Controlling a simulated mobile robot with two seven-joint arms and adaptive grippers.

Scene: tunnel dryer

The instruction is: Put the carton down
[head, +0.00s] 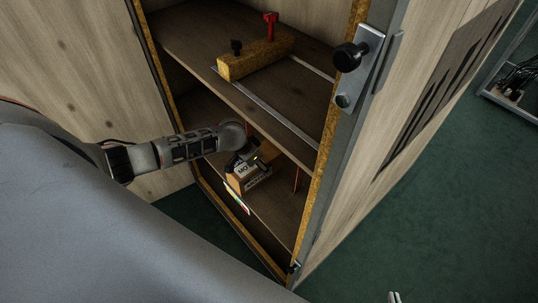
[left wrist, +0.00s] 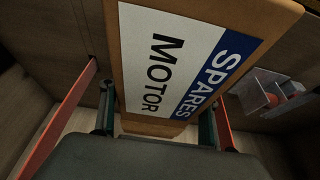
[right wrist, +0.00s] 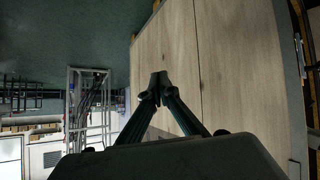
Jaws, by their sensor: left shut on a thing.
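The carton (head: 256,181) is brown with a white and blue label. It is in the lower compartment of the wooden cabinet, just above or on the lower shelf (head: 283,207); I cannot tell whether it touches. In the left wrist view the carton (left wrist: 190,55) fills the middle, and its label reads SPARES MOTOR. My left gripper (head: 244,160) reaches in from the left and is shut on the carton, one finger on each side. My right gripper (right wrist: 155,88) is outside the cabinet with its fingertips together and empty; only a tip shows at the bottom of the head view (head: 394,297).
An upper shelf (head: 190,45) overhangs the carton and bears a yellowish block (head: 255,58) with red and black knobs. Thin red bars (left wrist: 65,118) flank the carton. A clear container (left wrist: 270,95) with something red is beside it. The cabinet's right edge (head: 335,140) stands close.

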